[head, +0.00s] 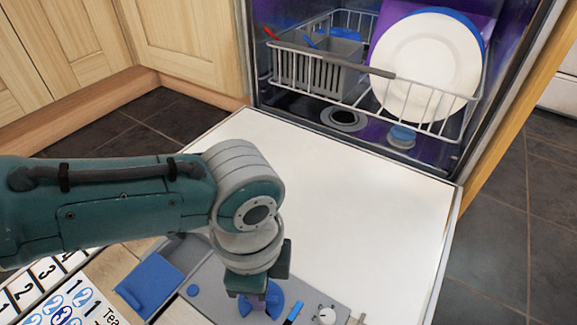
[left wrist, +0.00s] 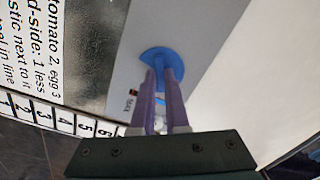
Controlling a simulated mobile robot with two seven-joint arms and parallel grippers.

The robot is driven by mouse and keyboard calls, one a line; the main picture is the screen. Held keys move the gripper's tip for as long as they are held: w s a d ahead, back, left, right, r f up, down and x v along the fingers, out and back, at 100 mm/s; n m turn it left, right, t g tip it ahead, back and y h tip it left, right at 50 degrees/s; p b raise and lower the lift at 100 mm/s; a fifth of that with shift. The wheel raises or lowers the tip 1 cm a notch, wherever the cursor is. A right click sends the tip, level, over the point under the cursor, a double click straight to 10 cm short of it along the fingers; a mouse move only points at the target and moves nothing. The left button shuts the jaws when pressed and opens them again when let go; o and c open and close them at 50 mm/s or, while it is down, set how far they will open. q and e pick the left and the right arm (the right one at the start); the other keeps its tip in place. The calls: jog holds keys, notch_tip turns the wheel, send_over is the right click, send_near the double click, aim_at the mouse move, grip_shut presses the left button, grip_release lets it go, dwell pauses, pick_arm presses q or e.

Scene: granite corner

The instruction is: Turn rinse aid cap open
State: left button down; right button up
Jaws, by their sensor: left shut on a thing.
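The blue rinse aid cap (head: 275,302) sits in the grey dispenser panel (head: 208,305) on the lowered dishwasher door. In the left wrist view the cap (left wrist: 158,53) is a round blue disc with a raised grip across it. My left gripper (head: 257,290) comes down over the cap from above. In the left wrist view its two purple fingers (left wrist: 161,78) are close together, shut on the cap's grip. The fingers cover part of the cap, and its turned angle is hard to tell. My right gripper is in neither view.
The white inner door (head: 345,200) is bare beyond the dispenser. Behind, the rack (head: 300,90) holds a white plate (head: 425,65) and a cutlery basket (head: 325,72). Cupboards (head: 185,35) stand left.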

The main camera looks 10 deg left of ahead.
pick_arm(q)
jog(key=n+p, duration=0.1)
jog(key=n, duration=0.1)
jog(key=shift+s+r+n, duration=0.1)
jog(key=shift+r+n, duration=0.05)
jog(key=shift+n, duration=0.25)
jog(key=n+p, duration=0.1)
jog(key=n, duration=0.1)
jog(key=shift+n, duration=0.4)
jog(key=n+p, duration=0.1)
jog(key=n, duration=0.2)
jog(key=shift+n+p, duration=0.4)
jog(key=shift+n, duration=1.5)
jog(key=c, duration=0.9)
grip_release()
